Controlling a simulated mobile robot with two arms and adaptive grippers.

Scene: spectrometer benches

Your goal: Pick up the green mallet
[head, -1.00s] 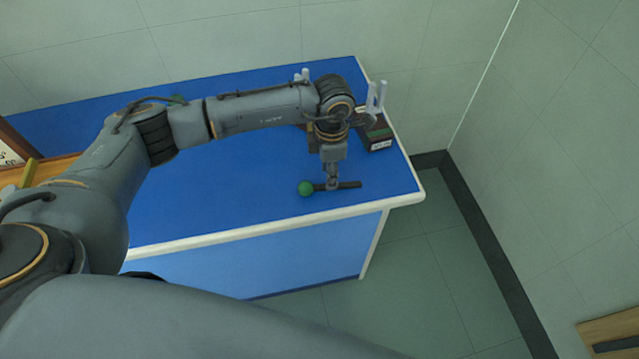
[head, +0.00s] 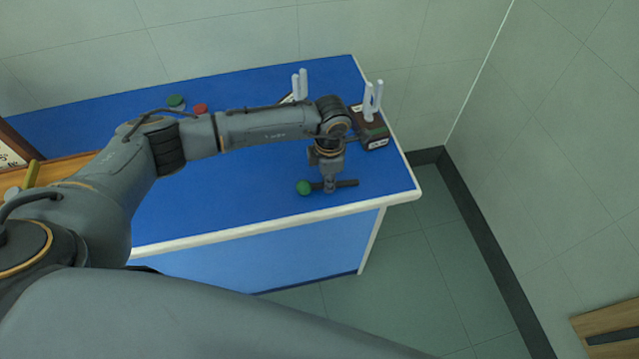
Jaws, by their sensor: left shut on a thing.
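The green mallet has a round green head (head: 303,188) and a dark handle (head: 347,183) that points right. It is near the front right edge of the blue bench top (head: 230,205). My left gripper (head: 329,187) points down over the mallet and is shut on it just right of the head. I cannot tell whether the mallet touches the bench or is slightly above it. My right gripper is not in view.
A dark box (head: 376,139) with white upright prongs (head: 373,100) stands behind the gripper at the right. More white prongs (head: 299,85) stand at the back. A green disc (head: 176,101) and a red disc (head: 201,108) lie at the back left. Walls are behind and right.

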